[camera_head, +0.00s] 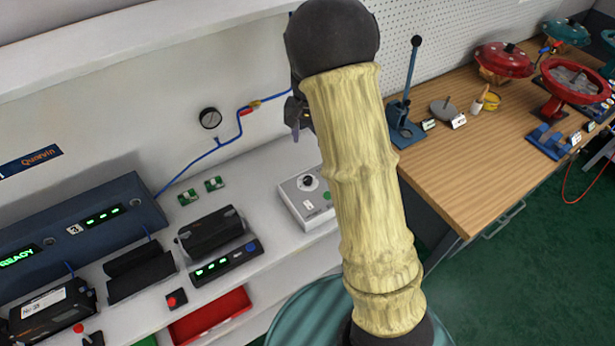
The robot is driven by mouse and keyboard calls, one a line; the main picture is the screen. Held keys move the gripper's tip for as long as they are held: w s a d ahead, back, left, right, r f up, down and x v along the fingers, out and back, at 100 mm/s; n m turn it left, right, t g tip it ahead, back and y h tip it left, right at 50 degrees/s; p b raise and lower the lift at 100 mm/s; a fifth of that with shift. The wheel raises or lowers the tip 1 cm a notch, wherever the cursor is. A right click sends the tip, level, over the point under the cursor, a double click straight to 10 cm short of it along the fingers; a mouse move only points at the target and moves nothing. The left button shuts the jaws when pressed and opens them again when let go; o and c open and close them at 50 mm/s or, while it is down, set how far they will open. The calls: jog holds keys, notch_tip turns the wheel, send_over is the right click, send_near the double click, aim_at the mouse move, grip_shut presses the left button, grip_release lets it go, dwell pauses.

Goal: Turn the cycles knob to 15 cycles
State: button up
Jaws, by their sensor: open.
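A light grey control box (292,208) sits on the white bench, left of my arm. A dark round knob (308,182) stands on its top, with a white mark around it. This looks like the cycles knob, but its scale and pointer are too small to read. A green button and a small white label also show on the box. My gripper (296,124) is above and behind the box, apart from the knob. It is open, and partly hidden by my arm, as is the right side of the box.
A black device (211,232) and a display unit (226,263) stand left of the box. Small green boards (214,184) lie behind. A blue hose with a gauge (210,118) runs along the wall. A wooden table (462,170) with tools and red valve parts is at right.

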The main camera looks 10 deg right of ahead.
aim_at(308, 178)
jog(key=shift+w, duration=0.2)
jog(key=shift+f, duration=0.1)
notch_tip(308, 178, down, 17)
jog(key=p, duration=0.4)
jog(key=shift+f, duration=0.15)
dwell(0.3)
jog(key=shift+c, duration=0.4)
jog(key=c, duration=0.9)
